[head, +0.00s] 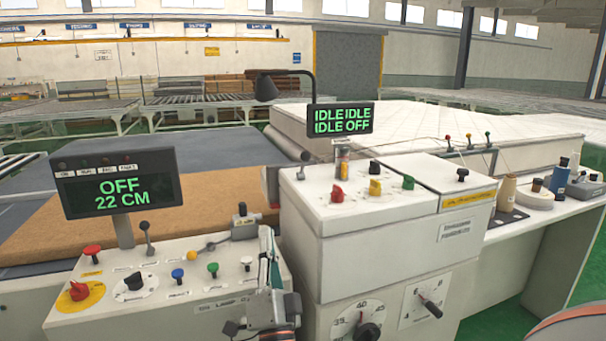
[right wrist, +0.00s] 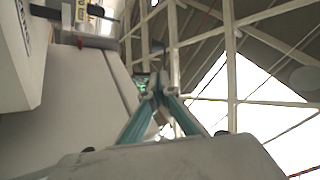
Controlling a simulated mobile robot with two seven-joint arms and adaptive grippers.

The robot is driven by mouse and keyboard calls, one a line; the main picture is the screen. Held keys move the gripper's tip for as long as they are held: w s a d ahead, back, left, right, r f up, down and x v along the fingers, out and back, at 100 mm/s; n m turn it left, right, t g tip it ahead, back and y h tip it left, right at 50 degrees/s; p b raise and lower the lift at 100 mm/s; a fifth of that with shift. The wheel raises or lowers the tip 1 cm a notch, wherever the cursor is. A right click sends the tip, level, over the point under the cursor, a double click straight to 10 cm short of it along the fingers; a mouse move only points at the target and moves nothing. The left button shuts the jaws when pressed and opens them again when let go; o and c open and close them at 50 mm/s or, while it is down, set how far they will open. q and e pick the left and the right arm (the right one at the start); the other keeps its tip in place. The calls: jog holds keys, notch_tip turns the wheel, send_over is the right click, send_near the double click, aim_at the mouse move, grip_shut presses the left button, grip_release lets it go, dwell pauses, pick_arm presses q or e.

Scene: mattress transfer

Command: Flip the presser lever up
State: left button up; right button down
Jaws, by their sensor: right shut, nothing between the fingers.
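My right gripper (head: 267,240) is in front of the gap between the left control panel and the white machine housing, its teal fingers pointing up. In the right wrist view its fingers (right wrist: 159,92) meet at the tips, shut and empty. No lever is labelled legibly as the presser lever. A black-handled lever (head: 430,307) sits on a plate on the housing's front, to the right of my gripper and apart from it. A small black-topped knob (head: 462,175) stands on the housing's top right. A grey lever (head: 147,236) stands on the left panel. My left gripper is not in view.
The left control panel (head: 200,300) carries coloured knobs and a display (head: 117,183) reading OFF 22 CM. The white housing (head: 370,235) stands close on my gripper's right, with a dial (head: 358,322) on its front. Thread spools (head: 506,191) stand on the right table.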

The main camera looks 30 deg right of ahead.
pick_arm(q)
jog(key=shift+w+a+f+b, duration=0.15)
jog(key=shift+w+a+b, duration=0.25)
jog(key=shift+b, duration=0.1)
pick_arm(e)
jog(key=w+d+r+m+g+h, duration=0.2)
jog(key=d+r+m+g+h, duration=0.4)
jog(key=m, duration=0.9)
jog(key=shift+d+r+g+h, duration=0.35)
jog(key=shift+d+g+h, duration=0.6)
jog(key=shift+g, duration=0.85)
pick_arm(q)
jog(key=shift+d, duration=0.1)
pick_arm(e)
jog(key=shift+r, duration=0.1)
